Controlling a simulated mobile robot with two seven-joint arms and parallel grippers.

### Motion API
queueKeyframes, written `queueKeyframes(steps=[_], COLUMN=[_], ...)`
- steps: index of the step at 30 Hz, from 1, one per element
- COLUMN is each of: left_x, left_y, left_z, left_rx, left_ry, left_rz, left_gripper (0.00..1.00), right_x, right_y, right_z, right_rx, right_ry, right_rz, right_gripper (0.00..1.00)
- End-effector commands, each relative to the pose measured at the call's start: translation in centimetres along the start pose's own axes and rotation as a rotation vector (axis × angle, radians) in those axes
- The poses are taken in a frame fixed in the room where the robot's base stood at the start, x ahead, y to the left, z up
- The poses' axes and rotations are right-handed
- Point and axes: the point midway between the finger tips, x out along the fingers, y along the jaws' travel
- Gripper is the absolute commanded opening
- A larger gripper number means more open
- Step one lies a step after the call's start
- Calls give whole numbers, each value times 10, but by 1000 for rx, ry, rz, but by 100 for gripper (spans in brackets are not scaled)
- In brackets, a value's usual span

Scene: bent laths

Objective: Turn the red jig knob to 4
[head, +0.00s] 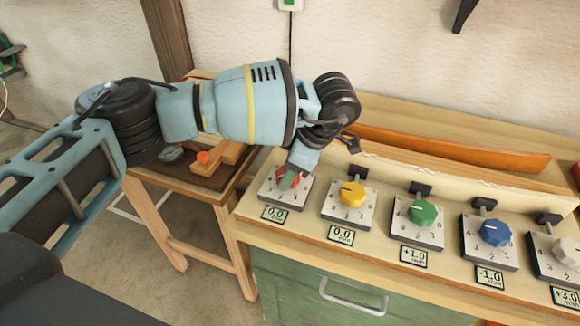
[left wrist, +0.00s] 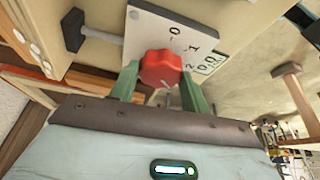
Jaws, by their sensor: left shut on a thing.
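The red jig knob (left wrist: 162,68) sits on a pale dial plate (left wrist: 190,30) with the numbers 0, 1 and 2 visible. In the head view the red knob (head: 282,172) is mostly covered by my left gripper (head: 290,179). The gripper's two green fingers stand on either side of the knob in the left wrist view (left wrist: 160,82), shut on it. The small readout (head: 274,214) below this dial shows 0.0. The knob's pointer is too hidden to read exactly. My right gripper is not in view.
To the right on the same bench stand yellow (head: 352,194), green (head: 422,212), blue (head: 495,233) and white (head: 566,249) knobs on their own plates. An orange-brown bent lath (head: 450,148) lies behind them. A small wooden table (head: 160,185) stands at the left.

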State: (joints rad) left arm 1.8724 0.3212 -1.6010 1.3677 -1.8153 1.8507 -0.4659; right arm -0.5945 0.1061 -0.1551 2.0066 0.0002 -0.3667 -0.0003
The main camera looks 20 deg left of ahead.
Motion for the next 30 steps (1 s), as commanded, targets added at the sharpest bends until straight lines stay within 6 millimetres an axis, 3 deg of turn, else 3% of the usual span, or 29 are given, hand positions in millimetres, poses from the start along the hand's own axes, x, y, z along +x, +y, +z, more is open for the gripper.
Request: queueKeyframes(steps=[18,30], left_x=[0,1], left_y=[-4,-5], left_z=[-1,-2], left_rx=[534,770], left_ry=[0,0], left_rz=[222,318], left_gripper=[24,24], right_x=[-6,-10], right_y=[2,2], right_z=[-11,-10], right_rx=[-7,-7], right_ry=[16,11], right_rz=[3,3], right_gripper=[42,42])
